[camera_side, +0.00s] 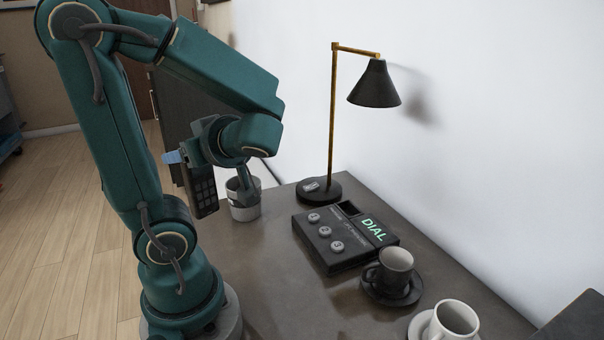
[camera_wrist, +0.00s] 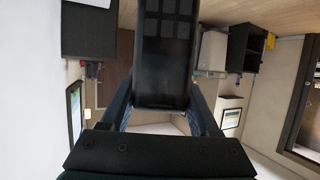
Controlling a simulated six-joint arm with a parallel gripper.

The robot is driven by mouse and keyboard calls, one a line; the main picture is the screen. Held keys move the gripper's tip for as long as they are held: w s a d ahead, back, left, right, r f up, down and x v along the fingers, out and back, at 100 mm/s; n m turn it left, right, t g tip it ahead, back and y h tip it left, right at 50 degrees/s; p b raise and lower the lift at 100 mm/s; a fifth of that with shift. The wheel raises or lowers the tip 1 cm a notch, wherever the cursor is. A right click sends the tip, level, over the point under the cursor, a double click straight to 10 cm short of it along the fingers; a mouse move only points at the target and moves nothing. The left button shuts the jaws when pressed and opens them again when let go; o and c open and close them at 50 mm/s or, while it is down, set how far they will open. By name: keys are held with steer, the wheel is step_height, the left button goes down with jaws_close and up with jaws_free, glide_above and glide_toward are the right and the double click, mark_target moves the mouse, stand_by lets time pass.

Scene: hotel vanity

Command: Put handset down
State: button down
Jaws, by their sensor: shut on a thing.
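The black handset (camera_side: 204,194), with a keypad on its face, hangs upright in the air beside my arm, left of the grey cup. My gripper (camera_side: 187,162) is shut on its upper part. In the wrist view the handset (camera_wrist: 167,55) sits between the two fingers of my gripper (camera_wrist: 162,104), its keypad at the top of the picture. The black phone base (camera_side: 330,262), with round buttons and a lit DIAL panel, lies on the vanity to the right, well apart from the handset. The fingertips are partly hidden in the side view.
A grey cup (camera_side: 244,212) stands on the vanity (camera_side: 262,295) just right of the handset. A black lamp (camera_side: 373,85) rises behind the phone base. A dark cup (camera_side: 394,268) on a saucer and a white cup (camera_side: 456,320) stand at the front right. The vanity's front left is clear.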

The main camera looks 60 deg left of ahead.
steer(key=w+d+f, duration=0.3)
steer(key=w+f, duration=0.7)
steer(key=f, duration=0.1)
steer(key=shift+w+d, duration=0.3)
steer(key=shift+w, duration=0.1)
steer(key=shift+f, duration=0.1)
steer(key=shift+c, duration=0.6)
jaws_free()
